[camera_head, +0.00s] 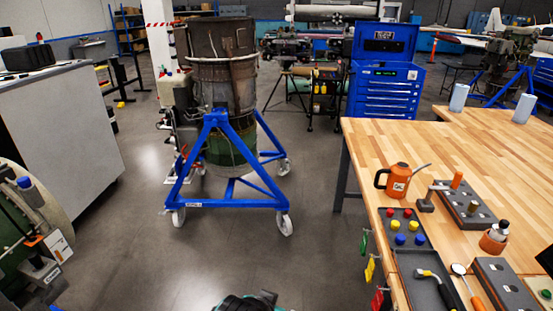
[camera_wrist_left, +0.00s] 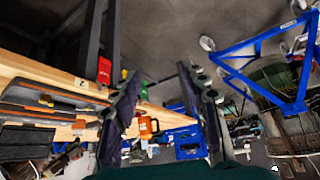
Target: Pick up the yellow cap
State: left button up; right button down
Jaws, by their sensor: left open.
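Two yellow caps, one on the left (camera_head: 394,226) and one on the right (camera_head: 413,226), sit in a dark grey tray (camera_head: 388,241) on the wooden workbench in the head view. They form the middle row, between two red caps (camera_head: 399,212) and two blue caps (camera_head: 409,239). My left gripper (camera_wrist_left: 157,70) is open and empty in the left wrist view, its two dark fingers spread apart. Part of what looks like my left arm shows at the bottom edge of the head view, left of the workbench and away from the caps. My right gripper is not in view.
A blue turbine stand (camera_head: 228,160) stands on the floor to the left.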

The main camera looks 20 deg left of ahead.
aim_at(395, 225)
jog(key=u, duration=4.15)
jog(key=z, duration=4.3)
jog(key=i+j+u, duration=0.2)
jog(key=i, duration=0.25)
jog(key=i+j+u, duration=0.25)
jog(key=i, duration=0.25)
jog(key=i+u, duration=0.2)
jog(key=i, duration=0.25)
jog(key=j, duration=0.05)
